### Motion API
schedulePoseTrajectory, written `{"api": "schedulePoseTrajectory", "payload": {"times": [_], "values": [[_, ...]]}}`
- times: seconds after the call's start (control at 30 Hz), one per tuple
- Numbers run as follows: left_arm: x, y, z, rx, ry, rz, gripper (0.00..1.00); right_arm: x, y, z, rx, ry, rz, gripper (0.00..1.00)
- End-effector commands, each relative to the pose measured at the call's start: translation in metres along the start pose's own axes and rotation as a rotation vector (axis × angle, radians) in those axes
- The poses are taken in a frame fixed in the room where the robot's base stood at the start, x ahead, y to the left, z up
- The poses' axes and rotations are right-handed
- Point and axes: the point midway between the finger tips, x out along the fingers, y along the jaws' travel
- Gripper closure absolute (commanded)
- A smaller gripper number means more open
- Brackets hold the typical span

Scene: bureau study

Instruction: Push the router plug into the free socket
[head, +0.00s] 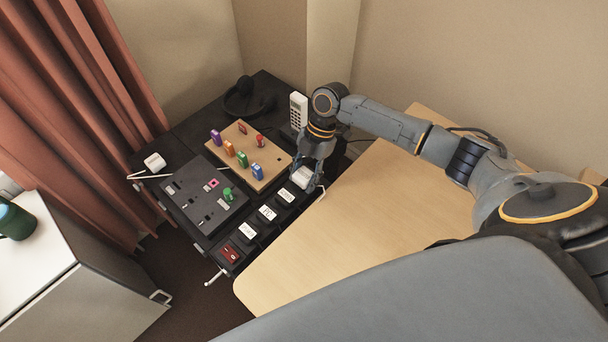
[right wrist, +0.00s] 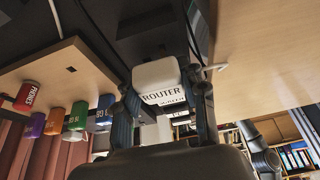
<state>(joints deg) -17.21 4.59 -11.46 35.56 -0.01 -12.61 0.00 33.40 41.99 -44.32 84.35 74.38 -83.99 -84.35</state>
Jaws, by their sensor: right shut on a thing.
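My right gripper (head: 308,179) is shut on the white router plug (head: 302,175), at the far end of the power strip (head: 219,245). In the right wrist view the fingers (right wrist: 165,88) stand on either side of the plug (right wrist: 158,76), which reads "ROUTER". The strip is black, with several dark plugs bearing white labels, such as one (head: 267,212), in its row. A red switch (head: 229,254) is at its near end. The free socket is hidden; I cannot tell whether the plug touches the strip. My left gripper is out of view.
A wooden board (head: 262,181) with coloured pegs and a dark panel (head: 190,213) lie left of the strip. A white handset (head: 298,110) stands behind. A white adapter (head: 154,161) sits at the left. The wooden desk (head: 345,230) is mostly clear.

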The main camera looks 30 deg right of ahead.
Motion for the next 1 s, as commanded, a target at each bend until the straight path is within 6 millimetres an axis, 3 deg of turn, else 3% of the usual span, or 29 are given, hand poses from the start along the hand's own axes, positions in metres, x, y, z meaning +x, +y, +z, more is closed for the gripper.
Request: {"api": "schedulePoseTrajectory", "payload": {"times": [1.0], "values": [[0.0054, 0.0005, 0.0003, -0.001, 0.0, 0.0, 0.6, 0.0077, 0.0, 0.0031, 0.0, 0.0, 0.0, 0.86]]}}
